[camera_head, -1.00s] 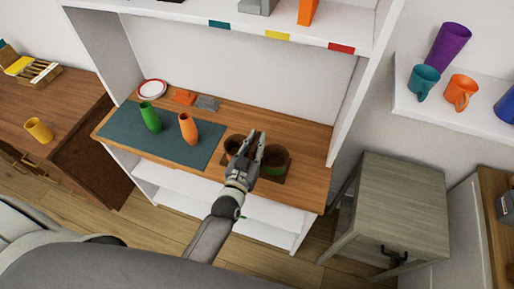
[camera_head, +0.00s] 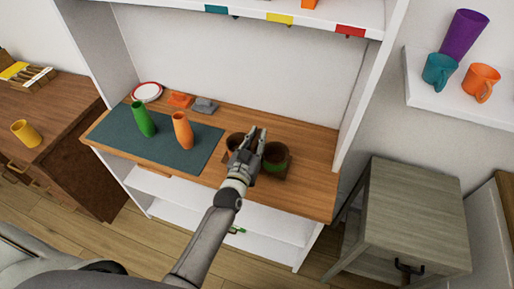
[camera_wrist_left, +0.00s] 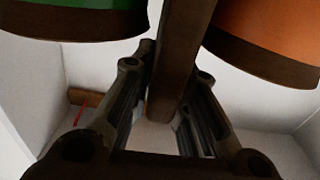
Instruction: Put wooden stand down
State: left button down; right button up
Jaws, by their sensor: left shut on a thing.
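In the left wrist view the bar (camera_wrist_left: 180,60) stands between the fingers, with a green cup (camera_wrist_left: 100,22) and an orange cup (camera_wrist_left: 268,40) with brown lower bands on either side. Whether the stand touches the counter I cannot tell. My right gripper is not in view.
A teal mat (camera_head: 120,148) carries a green vase (camera_head: 143,119) and an orange vase (camera_head: 182,130). A plate (camera_head: 147,92), an orange block (camera_head: 180,100) and a grey block (camera_head: 204,105) lie behind. A grey side table (camera_head: 415,205) stands at right. The counter's right end is clear.

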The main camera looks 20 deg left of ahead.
pick_arm(q)
notch_tip(320, 180, down, 3)
jog(key=shift+r+b, duration=0.1)
jog(key=shift+b, duration=0.9)
jog(key=shift+r, duration=0.1)
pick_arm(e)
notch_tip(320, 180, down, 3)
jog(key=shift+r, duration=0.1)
pick_arm(q)
jog(key=c, duration=1.9)
grip_release()
jog(key=shift+f, duration=0.25)
jog(key=o, duration=0.5)
jog(key=shift+r, duration=0.15)
jog(key=s+b, duration=0.1)
jog(key=s, duration=1.1)
jog(key=shift+a, duration=0.15)
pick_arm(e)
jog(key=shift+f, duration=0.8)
